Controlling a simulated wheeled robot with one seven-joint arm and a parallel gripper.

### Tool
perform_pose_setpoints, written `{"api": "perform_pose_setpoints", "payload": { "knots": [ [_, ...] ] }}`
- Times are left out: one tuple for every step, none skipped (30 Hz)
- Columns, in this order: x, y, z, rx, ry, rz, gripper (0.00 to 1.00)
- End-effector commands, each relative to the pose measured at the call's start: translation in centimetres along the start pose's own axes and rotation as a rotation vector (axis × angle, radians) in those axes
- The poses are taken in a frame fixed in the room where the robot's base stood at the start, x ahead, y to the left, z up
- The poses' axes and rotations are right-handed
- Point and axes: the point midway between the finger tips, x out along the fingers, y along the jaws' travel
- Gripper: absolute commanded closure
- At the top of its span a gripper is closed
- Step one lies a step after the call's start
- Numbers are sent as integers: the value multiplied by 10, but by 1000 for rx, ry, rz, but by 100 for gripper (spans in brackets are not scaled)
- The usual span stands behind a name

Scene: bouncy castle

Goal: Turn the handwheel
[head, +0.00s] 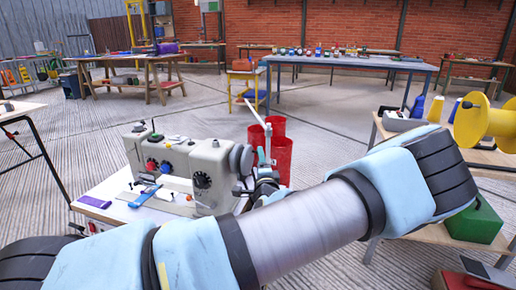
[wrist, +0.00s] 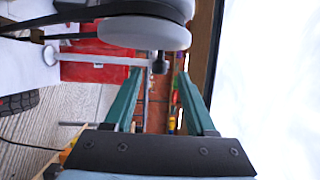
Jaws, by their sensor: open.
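The sewing machine (head: 190,165) is a cream body with dark dials, standing on a white table. Its handwheel (head: 240,160) is a grey disc on the machine's right end. In the wrist view the handwheel (wrist: 145,34) is a pale disc with a dark rim behind it, at the top. A small dark knob (wrist: 160,64) sticks out from its lower edge. My gripper (wrist: 159,77) is open, its two green fingers on either side of the knob, with gaps visible. In the head view my gripper is small and partly hidden by my arm, just right of the handwheel.
The white table (head: 105,205) holds a purple item (head: 94,201) left of the machine. Red bins (head: 277,150) stand on the floor behind my gripper. A side table at the right carries a yellow spool (head: 484,122). Open floor lies beyond the machine.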

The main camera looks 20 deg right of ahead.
Motion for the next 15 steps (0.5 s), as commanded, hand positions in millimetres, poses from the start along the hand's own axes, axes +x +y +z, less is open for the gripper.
{"api": "perform_pose_setpoints", "payload": {
  "knots": [
    [10, 0, 1, -1, -2, -1, 44],
    [16, 0, 1, -1, -2, -1, 44],
    [24, 0, 1, -2, -1, -1, 44],
    [30, 0, 2, -2, -2, -1, 44],
    [36, 0, 1, -2, -3, 0, 44],
    [43, 0, 1, -3, -2, 0, 44],
    [48, 0, 1, -2, -2, 0, 44],
    [52, 0, 1, -2, -1, 0, 44],
    [58, 0, 1, -2, -2, 1, 44],
    [62, 1, 1, -2, -2, 1, 44],
    [65, 1, 1, -2, -2, 1, 44],
    [69, 1, 1, -2, -2, 1, 44],
    [72, 1, 1, -1, -1, 1, 44],
    [74, 1, 0, -1, -1, 1, 44],
    [76, 1, 1, -1, -1, 2, 44]
  ]
}}
